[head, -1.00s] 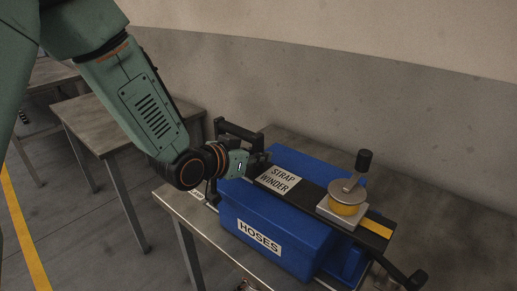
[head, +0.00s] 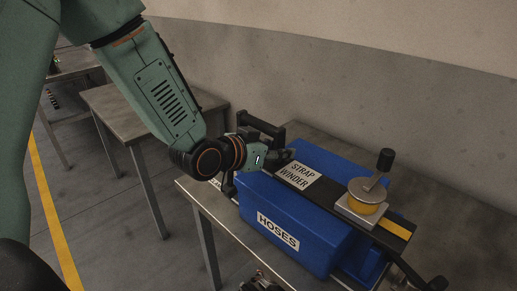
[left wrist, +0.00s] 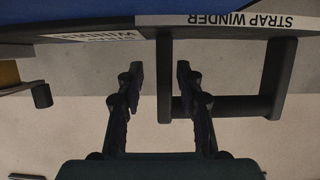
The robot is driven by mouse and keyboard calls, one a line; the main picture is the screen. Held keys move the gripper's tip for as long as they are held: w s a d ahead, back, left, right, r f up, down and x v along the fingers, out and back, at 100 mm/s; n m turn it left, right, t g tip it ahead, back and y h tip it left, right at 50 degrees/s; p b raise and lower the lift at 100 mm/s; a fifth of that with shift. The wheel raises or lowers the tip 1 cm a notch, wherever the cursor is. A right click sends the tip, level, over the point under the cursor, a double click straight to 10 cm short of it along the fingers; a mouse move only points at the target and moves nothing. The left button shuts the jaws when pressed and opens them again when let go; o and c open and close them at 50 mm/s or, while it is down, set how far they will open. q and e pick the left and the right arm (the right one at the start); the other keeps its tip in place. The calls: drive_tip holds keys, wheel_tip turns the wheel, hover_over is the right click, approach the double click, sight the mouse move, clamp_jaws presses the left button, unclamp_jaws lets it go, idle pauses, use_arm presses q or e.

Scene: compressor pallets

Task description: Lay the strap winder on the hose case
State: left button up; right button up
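The strap winder (head: 325,194) is a long black bar with a labelled plate, a yellow spool and a crank. It lies lengthwise over the blue hose case (head: 300,232), its right end reaching past the case; I see no clear gap beneath it. Its black end handle (head: 262,126) stands at the left end, and another dark handle shows at the lower right. My left gripper (head: 285,157) is by the left end of the winder. In the left wrist view its fingers (left wrist: 159,85) are apart, with one post of the handle (left wrist: 282,80) seen between them. My right gripper is not clearly visible.
The case stands on a grey metal table (head: 205,205), close to the wall (head: 400,90) behind. Another bare table (head: 130,105) stands to the left. A small dark object (head: 262,283) at the bottom edge is cut off and unclear. A yellow floor line runs at the left.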

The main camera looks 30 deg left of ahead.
use_arm(q)
drive_tip(key=p+v, duration=0.1)
drive_tip(key=v, duration=0.3)
drive_tip(key=shift+s+a+r, duration=0.1)
drive_tip(key=shift+s+a, duration=0.1)
drive_tip(key=shift+p+v, duration=0.6)
drive_tip(key=shift+v, duration=0.75)
drive_tip(key=shift+p+v, duration=0.75)
drive_tip(key=shift+v, duration=0.1)
drive_tip(key=shift+p+v, duration=0.85)
drive_tip(key=shift+d, duration=0.1)
drive_tip(key=s+d+f+n+g+y, duration=0.1)
drive_tip(key=s+f+n+g+y, duration=0.3)
drive_tip(key=s+f+g, duration=0.8)
drive_tip(key=s+f, duration=1.6)
drive_tip(key=f, duration=0.1)
drive_tip(key=shift+s+g+y, duration=0.3)
